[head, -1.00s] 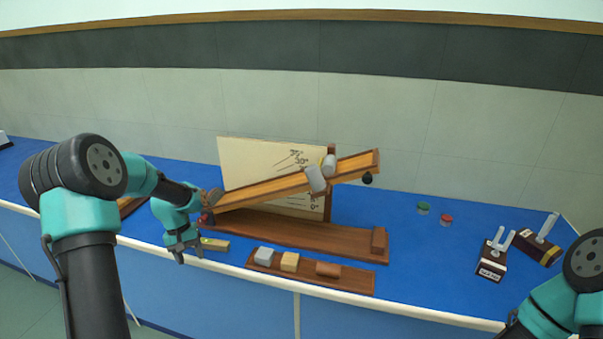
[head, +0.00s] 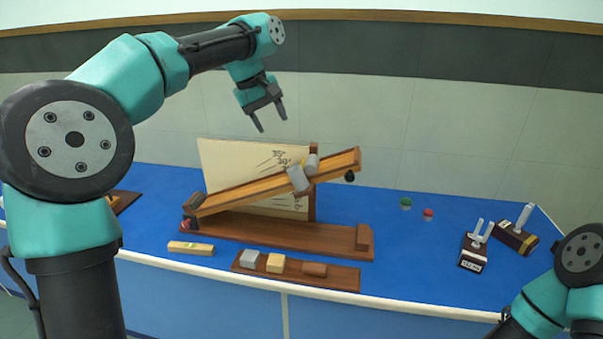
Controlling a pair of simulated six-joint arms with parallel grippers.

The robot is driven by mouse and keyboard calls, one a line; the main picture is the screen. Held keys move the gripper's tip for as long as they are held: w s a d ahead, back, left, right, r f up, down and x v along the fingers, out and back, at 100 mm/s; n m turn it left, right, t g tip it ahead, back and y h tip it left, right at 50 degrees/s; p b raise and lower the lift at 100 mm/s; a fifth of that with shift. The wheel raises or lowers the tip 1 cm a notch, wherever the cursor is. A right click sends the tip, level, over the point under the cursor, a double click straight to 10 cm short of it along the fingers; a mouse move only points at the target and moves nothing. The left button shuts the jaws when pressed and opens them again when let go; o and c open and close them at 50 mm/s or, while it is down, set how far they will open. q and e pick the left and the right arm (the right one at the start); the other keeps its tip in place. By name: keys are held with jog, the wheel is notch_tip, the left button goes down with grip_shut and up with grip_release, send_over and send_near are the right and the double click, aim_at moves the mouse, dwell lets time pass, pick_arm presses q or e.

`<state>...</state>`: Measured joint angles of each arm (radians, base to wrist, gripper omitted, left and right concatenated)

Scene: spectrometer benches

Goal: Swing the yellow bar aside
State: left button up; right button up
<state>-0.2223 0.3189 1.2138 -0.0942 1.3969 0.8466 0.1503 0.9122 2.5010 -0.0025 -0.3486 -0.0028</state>
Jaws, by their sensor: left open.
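A wooden ramp (head: 240,194) slopes up to the right on a dark wooden base (head: 275,236). Near its upper part sit two grey pieces, one in front (head: 298,179) and one behind (head: 312,164). A small yellow part (head: 304,162) shows between them, mostly hidden; I cannot tell its full shape or whether it is the bar. My left gripper (head: 271,123) is open and empty, pointing down in the air above the ramp and touching nothing. My right arm shows at the lower right, with its gripper out of view.
A pale yellowish block with a green mark (head: 191,248) lies by the front edge. A wooden tray (head: 335,279) holds several blocks. An angle board (head: 232,165) stands behind the ramp. Green (head: 406,203) and red (head: 428,214) small items and two dark devices stand right.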

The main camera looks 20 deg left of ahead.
aim_at(293, 168)
pick_arm(q)
jog(key=shift+f, duration=0.15)
jog(key=x, duration=1.7)
jog(key=shift+s+f, duration=0.1)
jog(key=c, duration=1)
